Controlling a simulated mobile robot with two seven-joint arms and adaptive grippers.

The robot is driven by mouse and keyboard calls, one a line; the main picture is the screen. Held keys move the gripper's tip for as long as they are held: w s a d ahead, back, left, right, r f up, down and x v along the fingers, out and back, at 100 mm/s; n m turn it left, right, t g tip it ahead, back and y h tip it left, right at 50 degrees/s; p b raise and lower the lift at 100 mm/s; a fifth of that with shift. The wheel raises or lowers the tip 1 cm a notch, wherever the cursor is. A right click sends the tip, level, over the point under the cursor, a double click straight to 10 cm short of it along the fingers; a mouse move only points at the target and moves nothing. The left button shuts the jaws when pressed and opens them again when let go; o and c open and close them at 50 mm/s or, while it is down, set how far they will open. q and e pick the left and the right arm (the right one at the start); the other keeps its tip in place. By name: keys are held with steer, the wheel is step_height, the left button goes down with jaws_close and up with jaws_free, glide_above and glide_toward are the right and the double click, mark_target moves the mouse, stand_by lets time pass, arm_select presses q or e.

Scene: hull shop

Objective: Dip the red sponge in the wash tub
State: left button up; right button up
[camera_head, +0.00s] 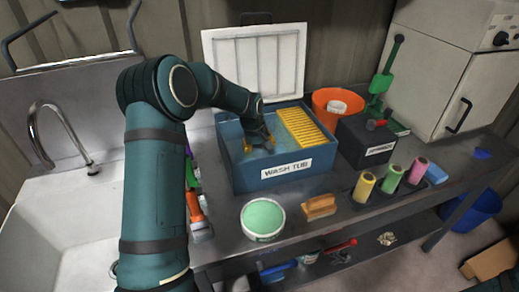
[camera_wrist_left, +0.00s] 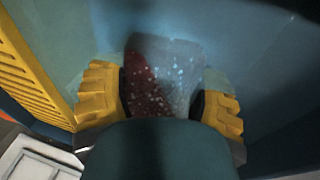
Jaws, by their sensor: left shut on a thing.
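The wash tub (camera_head: 236,172) is a blue box with a white "WASH TUB" label, a yellow slatted rack (camera_head: 305,135) at its right side and an open white lid behind it. My left gripper (camera_head: 259,146) reaches down inside the tub. In the left wrist view the gripper's yellow fingers (camera_wrist_left: 160,105) are shut on the red sponge (camera_wrist_left: 142,88). The sponge shows dark red on its left part and greyish with pale specks on the rest, in bluish water. In the head view the sponge is hidden. My right gripper is in neither view.
An orange bucket (camera_head: 325,97) and a dark labelled box (camera_head: 362,150) stand right of the tub. A green-topped round container (camera_head: 263,218), an orange-brown block (camera_head: 319,207) and coloured rolls (camera_head: 391,178) stand in front. A sink with a tap (camera_head: 62,130) is at left.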

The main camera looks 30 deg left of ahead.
mark_target(260, 145)
arm_select(q)
steer(key=shift+r+p, duration=0.9)
steer(key=shift+r, duration=0.8)
steer(key=shift+r+p, duration=2.35)
steer(key=shift+r, duration=1.3)
step_height(260, 145, up, 4)
steer(key=p, duration=0.2)
steer(key=shift+p, duration=0.3)
steer(key=shift+s+f, duration=0.1)
